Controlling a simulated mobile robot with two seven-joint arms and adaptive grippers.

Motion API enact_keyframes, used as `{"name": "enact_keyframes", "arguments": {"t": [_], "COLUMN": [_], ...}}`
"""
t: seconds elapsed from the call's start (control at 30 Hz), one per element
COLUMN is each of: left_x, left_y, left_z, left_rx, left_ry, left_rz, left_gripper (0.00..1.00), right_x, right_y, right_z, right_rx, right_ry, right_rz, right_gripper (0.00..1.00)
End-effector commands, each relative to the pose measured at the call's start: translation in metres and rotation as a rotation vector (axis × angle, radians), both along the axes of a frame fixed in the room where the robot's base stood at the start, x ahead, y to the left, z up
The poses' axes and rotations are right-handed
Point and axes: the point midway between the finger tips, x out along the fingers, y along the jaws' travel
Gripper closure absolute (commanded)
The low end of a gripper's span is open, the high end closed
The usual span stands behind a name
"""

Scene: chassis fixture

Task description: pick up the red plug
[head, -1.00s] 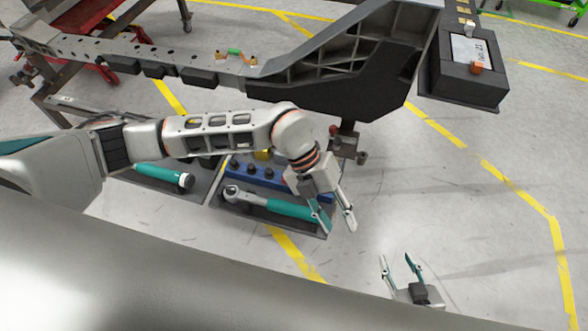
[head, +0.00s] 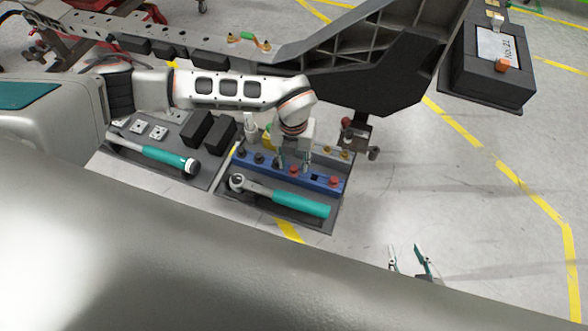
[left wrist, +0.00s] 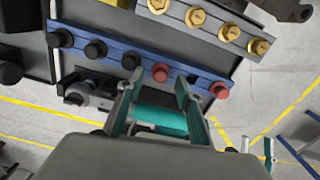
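A blue rail (head: 312,184) holds a row of plugs. Two are red: one red plug (head: 294,171) near the rail's middle and another red plug (head: 333,181) at its right end. They also show in the left wrist view, the middle red plug (left wrist: 160,73) and the end red plug (left wrist: 220,91). My left gripper (head: 292,164) is open over the rail. In the left wrist view its fingertips (left wrist: 159,82) lie either side of the middle red plug; contact cannot be told. My right gripper (head: 406,249) is open and empty at the lower right, partly hidden.
Several black plugs (left wrist: 95,50) sit along the rail. Brass bolts (left wrist: 229,31) stand behind it. A teal-handled ratchet (head: 300,204) lies in front of it. The dark chassis beam (head: 380,82) crosses behind my left arm. Floor to the right is clear.

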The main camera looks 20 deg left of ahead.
Motion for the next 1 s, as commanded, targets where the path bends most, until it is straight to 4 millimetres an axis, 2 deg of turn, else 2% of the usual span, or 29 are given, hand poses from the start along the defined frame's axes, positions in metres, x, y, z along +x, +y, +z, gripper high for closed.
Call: {"name": "enact_keyframes", "arguments": {"t": [0.03,0.1,0.33,0.47,0.83,1.0], "left_x": [-0.001,-0.001,0.000,0.000,0.000,0.001], "left_y": [-0.001,-0.001,-0.001,-0.001,-0.001,0.000], "left_z": [-0.010,-0.016,-0.017,-0.017,-0.016,-0.007], "left_rx": [0.000,0.000,-0.001,-0.001,-0.001,-0.001], "left_ry": [0.003,0.002,-0.001,-0.001,0.000,-0.002], "left_rz": [0.000,0.001,0.000,0.000,0.000,0.000], "left_gripper": [0.64,0.64,0.64,0.93,0.95,0.95], "right_x": [0.000,0.001,0.005,0.006,0.004,0.000], "right_y": [0.000,-0.001,-0.002,-0.002,-0.001,0.000], "right_z": [-0.002,-0.002,0.001,0.001,-0.001,-0.001], "right_rx": [-0.002,-0.003,-0.006,-0.005,-0.004,-0.003], "right_ry": [0.000,-0.002,-0.009,-0.010,-0.005,0.000], "right_rz": [0.000,0.000,0.000,0.000,-0.001,0.001], "right_gripper": [0.60,0.60,0.60,0.60,0.60,0.60]}}
